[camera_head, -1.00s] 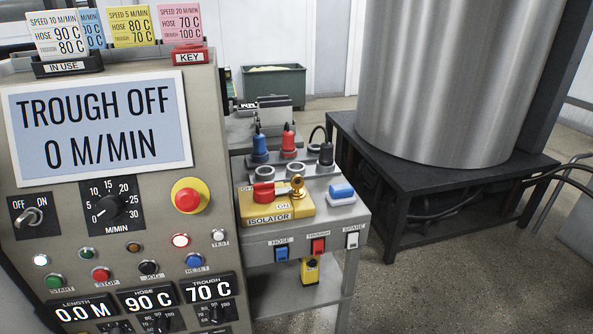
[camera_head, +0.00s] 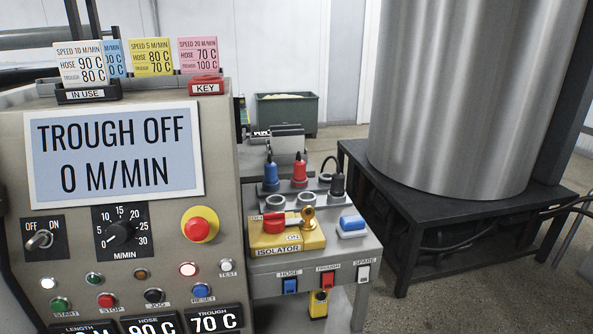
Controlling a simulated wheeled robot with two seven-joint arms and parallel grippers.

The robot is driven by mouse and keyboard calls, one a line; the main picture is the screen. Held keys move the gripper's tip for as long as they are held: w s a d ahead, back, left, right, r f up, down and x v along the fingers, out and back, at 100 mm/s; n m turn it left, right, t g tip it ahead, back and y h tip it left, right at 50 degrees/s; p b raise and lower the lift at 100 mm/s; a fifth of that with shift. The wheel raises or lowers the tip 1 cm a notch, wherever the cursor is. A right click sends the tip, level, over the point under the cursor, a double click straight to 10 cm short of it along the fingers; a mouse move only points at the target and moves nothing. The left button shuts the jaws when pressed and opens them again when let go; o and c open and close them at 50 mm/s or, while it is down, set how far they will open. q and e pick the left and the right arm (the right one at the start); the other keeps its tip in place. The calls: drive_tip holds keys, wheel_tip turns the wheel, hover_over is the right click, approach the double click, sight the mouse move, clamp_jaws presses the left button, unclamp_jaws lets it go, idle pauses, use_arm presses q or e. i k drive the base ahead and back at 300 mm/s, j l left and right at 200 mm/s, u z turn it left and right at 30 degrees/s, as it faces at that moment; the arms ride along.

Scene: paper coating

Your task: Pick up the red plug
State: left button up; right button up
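The red plug (camera_head: 299,171) stands upright at the back of the small grey bench, between the blue plug (camera_head: 271,177) and the black plug (camera_head: 337,182). A row of round grey sockets (camera_head: 306,199) lies in front of the plugs. The bottom ends of the plugs are partly hidden, so I cannot tell how they are seated. Neither of my grippers shows in the head view.
The yellow isolator box (camera_head: 286,237) with a red switch and brass key is in front of the sockets. The control panel (camera_head: 215,140) fills the left. A large steel drum (camera_head: 470,100) on a dark stand (camera_head: 420,215) is at right. Open floor lies front right.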

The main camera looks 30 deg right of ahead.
sight(299, 174)
drive_tip(key=i+l+u, duration=0.15)
drive_tip(key=l+u, duration=0.25)
drive_tip(key=l, duration=0.35)
drive_tip(key=l+u, duration=0.4)
drive_tip(key=l, duration=0.4)
drive_tip(key=l+u, duration=0.45)
drive_tip(key=l, duration=0.4)
